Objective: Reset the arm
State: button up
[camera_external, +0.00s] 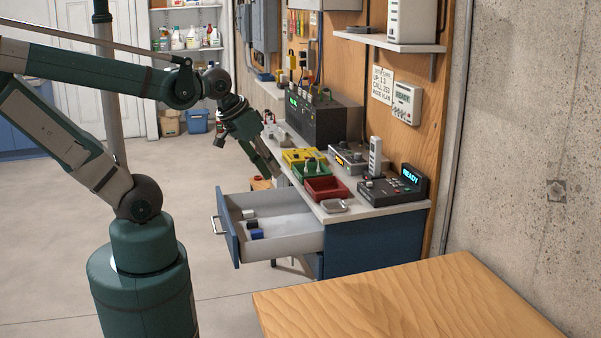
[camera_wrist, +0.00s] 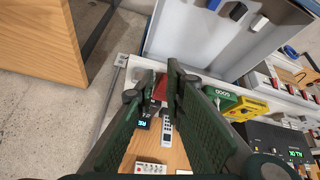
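My gripper (camera_external: 268,166) hangs beside the workbench, tilted down, above and behind the open drawer in the external view. In the wrist view, my gripper (camera_wrist: 157,72) has its two dark green fingers apart, with the bench showing between them. I see nothing held in it. The task names no object. My arm is raised and bent, reaching toward the bench.
A blue-fronted drawer (camera_external: 231,232) stands pulled out, with several small items inside. A wooden tabletop (camera_external: 400,302) is in front.

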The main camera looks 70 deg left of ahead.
jog(key=w+d+r+m+t, duration=0.1)
jog(key=w+d+r+m, duration=0.1)
jog(key=d, duration=0.4)
jog(key=shift+w+d+r+m+h, duration=0.15)
jog(key=shift+w+r+m+h, duration=0.2)
jog(key=shift+r+m, duration=0.35)
jog(key=shift+f, duration=0.2)
notch_tip(320, 180, down, 14)
jog(key=b, duration=1.3)
jog(key=shift+r, duration=0.25)
